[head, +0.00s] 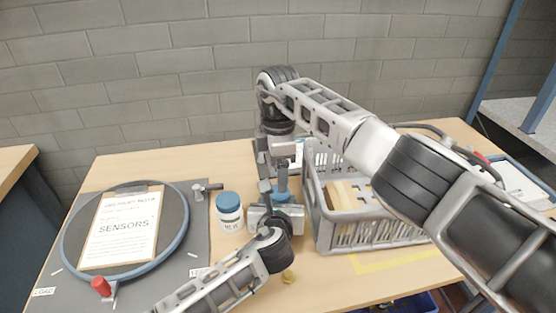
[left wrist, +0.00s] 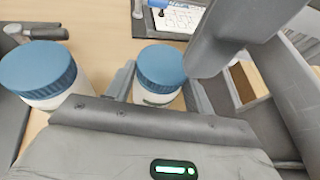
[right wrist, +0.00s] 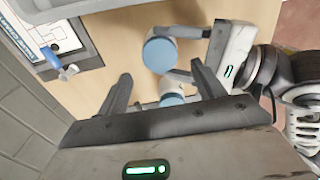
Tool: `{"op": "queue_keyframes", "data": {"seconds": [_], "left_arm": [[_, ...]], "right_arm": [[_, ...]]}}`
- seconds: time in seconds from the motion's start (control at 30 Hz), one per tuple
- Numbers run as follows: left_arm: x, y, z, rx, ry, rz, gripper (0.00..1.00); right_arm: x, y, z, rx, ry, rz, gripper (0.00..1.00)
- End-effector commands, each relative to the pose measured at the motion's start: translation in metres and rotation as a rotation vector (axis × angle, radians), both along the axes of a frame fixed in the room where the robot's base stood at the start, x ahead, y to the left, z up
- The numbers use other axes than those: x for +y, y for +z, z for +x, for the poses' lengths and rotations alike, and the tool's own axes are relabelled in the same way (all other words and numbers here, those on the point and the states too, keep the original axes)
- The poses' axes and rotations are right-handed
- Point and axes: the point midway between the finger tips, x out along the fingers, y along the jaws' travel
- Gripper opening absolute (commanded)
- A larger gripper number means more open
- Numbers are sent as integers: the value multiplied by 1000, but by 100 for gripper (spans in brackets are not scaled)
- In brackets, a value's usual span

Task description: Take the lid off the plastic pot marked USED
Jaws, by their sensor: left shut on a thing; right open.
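A white pot with a blue lid (head: 281,196) stands on the table between my grippers; its label is hidden in the head view. It also shows in the left wrist view (left wrist: 160,68), its lid on. My left gripper (head: 276,208) is shut on its white body, below the lid. My right gripper (head: 281,180) is open, pointing down just above that lid. In the right wrist view the held pot's lid (right wrist: 160,54) lies ahead between the open fingers. A second blue-lidded pot (head: 229,212), marked NEW, stands just left of it.
A grey crate (head: 325,222) holding blocks stands close on the right. A grey board (head: 190,262) with a SENSORS clipboard (head: 122,228) lies on the left. The table front has a yellow-taped area (head: 395,260).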

Motion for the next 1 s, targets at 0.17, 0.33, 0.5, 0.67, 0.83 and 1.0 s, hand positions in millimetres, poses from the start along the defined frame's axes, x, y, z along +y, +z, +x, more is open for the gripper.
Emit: {"op": "queue_keyframes", "data": {"seconds": [0.17,0.33,0.5,0.67,0.83,1.0], "left_arm": [[0,-1,0,2,0,0,0],[0,-1,0,2,0,0,0],[0,-1,0,2,-1,0,0],[0,-1,0,2,-1,0,0],[0,-1,0,2,-1,0,0],[0,-1,0,2,-1,0,0]], "right_arm": [[0,-31,-1,3,1,-1,68],[1,-48,0,1,2,2,68],[1,-55,0,0,3,1,68],[0,-56,0,0,4,1,68],[0,-56,0,0,4,1,46],[0,-56,0,0,5,1,23]]}}
